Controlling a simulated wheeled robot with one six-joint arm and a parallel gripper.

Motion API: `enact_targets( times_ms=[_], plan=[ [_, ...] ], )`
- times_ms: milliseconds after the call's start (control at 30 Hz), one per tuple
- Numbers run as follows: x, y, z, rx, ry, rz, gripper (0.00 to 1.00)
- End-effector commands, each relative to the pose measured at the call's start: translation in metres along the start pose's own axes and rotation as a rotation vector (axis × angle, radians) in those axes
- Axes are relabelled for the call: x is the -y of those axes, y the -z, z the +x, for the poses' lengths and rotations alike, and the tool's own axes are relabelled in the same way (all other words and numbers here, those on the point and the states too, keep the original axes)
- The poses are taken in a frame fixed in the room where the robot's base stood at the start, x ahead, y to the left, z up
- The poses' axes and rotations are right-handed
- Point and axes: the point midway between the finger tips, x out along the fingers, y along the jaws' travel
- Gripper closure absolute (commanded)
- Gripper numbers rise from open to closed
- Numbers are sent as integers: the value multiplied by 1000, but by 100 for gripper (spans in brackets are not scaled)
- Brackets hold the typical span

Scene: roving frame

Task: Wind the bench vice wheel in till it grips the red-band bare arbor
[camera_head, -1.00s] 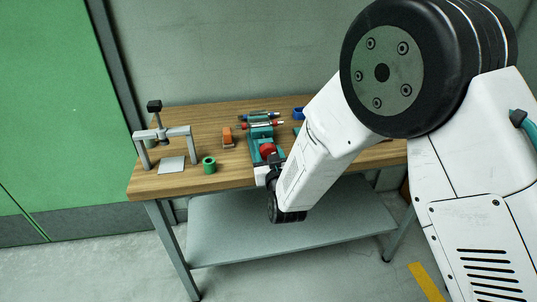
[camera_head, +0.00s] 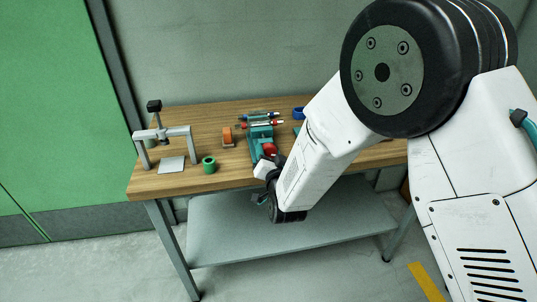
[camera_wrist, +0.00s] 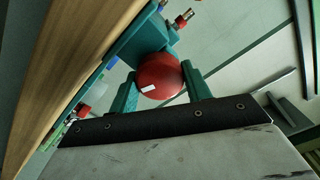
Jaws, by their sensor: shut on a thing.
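The teal bench vice (camera_head: 260,131) stands at the front edge of the wooden bench, its red wheel (camera_head: 270,149) facing me. My gripper (camera_wrist: 158,72) is shut on the red wheel, which also shows in the wrist view (camera_wrist: 160,80) with one green finger on each side and a small white mark on its face. A pale rod with red at its ends, seemingly the red-band arbor (camera_head: 262,123), lies crosswise at the far end of the vice. Whether the jaws touch it is too small to tell. My forearm hides the bench right of the vice.
A blue-ended rod (camera_head: 258,115) lies behind the vice. An orange block (camera_head: 227,136), a green ring (camera_head: 209,164) and a grey frame press (camera_head: 165,134) stand to the left. A blue item (camera_head: 298,113) is at the back right. The bench (camera_head: 186,187) has a lower shelf.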

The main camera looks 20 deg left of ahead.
Motion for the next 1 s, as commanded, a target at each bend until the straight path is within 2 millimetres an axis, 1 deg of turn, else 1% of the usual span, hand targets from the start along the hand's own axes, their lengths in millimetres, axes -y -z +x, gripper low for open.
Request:
enact_targets(
  times_ms=[200,500,700,1000],
  plan=[
    [1,-1,0,1,2,170,75],
    [0,-1,0,1,2,323,75],
    [0,-1,0,2,2,366,75],
    [0,-1,0,2,1,377,75]
  ],
)
